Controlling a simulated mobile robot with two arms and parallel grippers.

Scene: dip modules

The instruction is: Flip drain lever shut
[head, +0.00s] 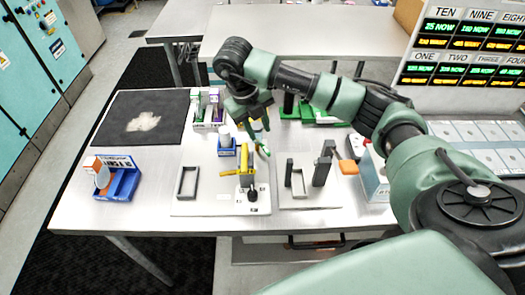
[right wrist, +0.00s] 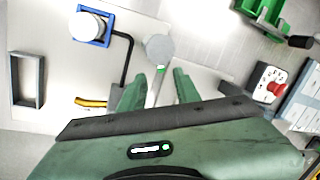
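A white station plate (head: 185,208) on the table carries a yellow lever-like part (head: 230,173), a yellow upright part (head: 245,160) and a black knob (head: 252,195). I cannot tell for sure which is the drain lever. In the right wrist view a yellow handle (right wrist: 92,102) shows left of the fingers, partly hidden by one. My right gripper (head: 262,143) is above the back of the plate. In the wrist view its fingers (right wrist: 157,88) are apart, with a grey round disc (right wrist: 159,48) on a stem beyond and between them. I see no contact. My left gripper is out of view.
A blue holder with a white cylinder (head: 225,141) stands close left of the right gripper. A grey frame (head: 187,182) and dark uprights (head: 322,168) flank the yellow parts. A blue bin (head: 122,182) is at left. The front left of the table is clear.

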